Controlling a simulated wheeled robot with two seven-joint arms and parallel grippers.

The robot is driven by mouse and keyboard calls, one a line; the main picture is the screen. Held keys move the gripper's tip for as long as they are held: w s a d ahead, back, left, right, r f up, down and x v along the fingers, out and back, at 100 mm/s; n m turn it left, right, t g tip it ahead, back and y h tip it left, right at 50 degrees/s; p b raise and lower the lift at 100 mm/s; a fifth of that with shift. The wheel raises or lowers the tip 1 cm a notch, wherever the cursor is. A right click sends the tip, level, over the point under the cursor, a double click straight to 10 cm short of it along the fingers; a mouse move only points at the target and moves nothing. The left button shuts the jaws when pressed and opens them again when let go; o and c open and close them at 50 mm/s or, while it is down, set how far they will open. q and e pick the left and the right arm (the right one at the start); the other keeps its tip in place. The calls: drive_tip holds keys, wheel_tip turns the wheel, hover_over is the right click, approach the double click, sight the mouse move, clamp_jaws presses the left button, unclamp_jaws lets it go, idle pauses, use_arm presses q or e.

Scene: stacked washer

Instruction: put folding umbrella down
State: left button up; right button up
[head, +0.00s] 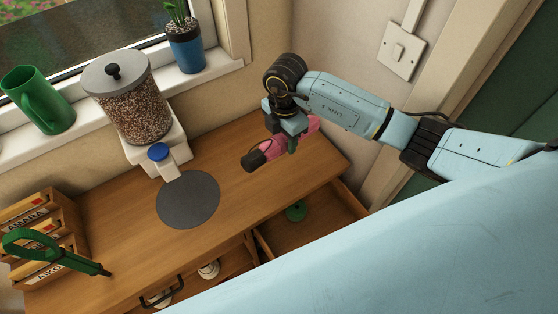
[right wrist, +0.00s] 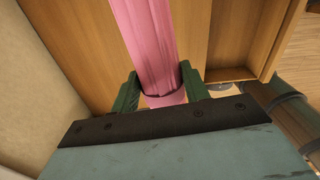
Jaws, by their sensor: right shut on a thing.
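A pink folding umbrella with a dark handle (head: 268,154) is held by my right gripper (head: 290,138) over the right part of the wooden counter. In the right wrist view, the umbrella's pink body (right wrist: 147,45) passes between the two green fingers of the right gripper (right wrist: 158,90), which are shut on it. The wooden counter top (head: 125,215) lies below; I cannot tell whether the umbrella touches it. My left gripper is not in view.
A grey round mat (head: 188,199) lies mid-counter. A dispenser full of grains (head: 130,105) stands behind it. Labelled wooden boxes (head: 45,230) and a green looped object (head: 60,257) are at left. An open drawer (head: 318,222) holds a green round thing (head: 295,211).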

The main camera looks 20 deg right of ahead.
sight(284, 168)
drive_tip(key=shift+w+f+m, duration=0.1)
drive_tip(key=shift+f+m, duration=0.1)
drive_tip(key=shift+m, duration=0.4)
drive_tip(key=shift+f+b, duration=0.4)
wheel_tip(284, 168, down, 9)
drive_tip(key=b, duration=0.8)
drive_tip(key=shift+b, duration=0.3)
drive_tip(key=shift+f, duration=0.15)
drive_tip(key=o, duration=1.2)
wheel_tip(284, 168, up, 12)
drive_tip(key=p, duration=1.1)
drive_tip(key=shift+r, duration=0.2)
